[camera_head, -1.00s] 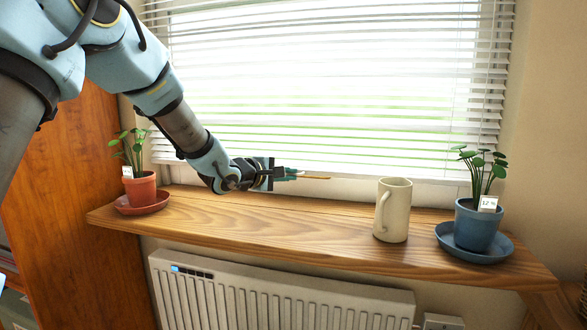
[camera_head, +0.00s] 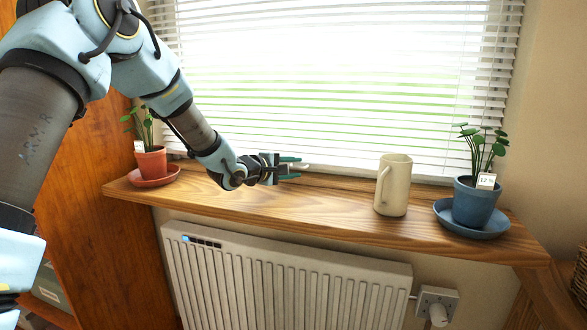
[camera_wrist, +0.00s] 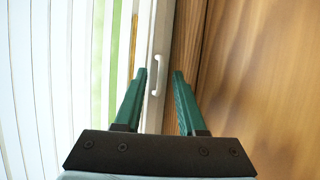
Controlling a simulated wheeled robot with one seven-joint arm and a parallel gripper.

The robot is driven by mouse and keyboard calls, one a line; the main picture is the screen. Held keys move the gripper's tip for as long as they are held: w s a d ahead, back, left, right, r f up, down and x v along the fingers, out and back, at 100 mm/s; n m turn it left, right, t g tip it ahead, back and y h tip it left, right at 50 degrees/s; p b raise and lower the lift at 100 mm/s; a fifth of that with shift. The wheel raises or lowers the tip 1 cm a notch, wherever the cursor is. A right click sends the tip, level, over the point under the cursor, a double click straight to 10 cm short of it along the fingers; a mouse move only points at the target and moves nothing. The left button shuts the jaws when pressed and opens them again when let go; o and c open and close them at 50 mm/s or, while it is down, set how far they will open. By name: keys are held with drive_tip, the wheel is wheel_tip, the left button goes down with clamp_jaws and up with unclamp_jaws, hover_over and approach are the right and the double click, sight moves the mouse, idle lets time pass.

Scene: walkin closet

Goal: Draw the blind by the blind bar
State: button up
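The white slatted blind (camera_head: 330,80) hangs over the window, with its slats spread down close to the wooden sill. Its bottom bar (camera_wrist: 158,30) runs just above the sill and carries a small white handle (camera_wrist: 155,75). My gripper (camera_head: 297,168) reaches in low over the sill at the bar. In the wrist view my gripper (camera_wrist: 162,73) has its two green fingers apart, one on each side of the handle. The handle also shows in the head view (camera_head: 300,166).
The wooden sill (camera_head: 280,205) holds a cream mug (camera_head: 397,185) right of my gripper, a plant in a blue pot (camera_head: 475,200) further right and a plant in an orange pot (camera_head: 151,162) at left. A white radiator (camera_head: 290,280) is below.

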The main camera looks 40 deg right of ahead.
drive_tip(key=v, duration=1)
drive_tip(key=shift+s+a+r+b, duration=0.1)
drive_tip(key=shift+a+r+b, duration=0.05)
drive_tip(key=shift+a+b, duration=0.25)
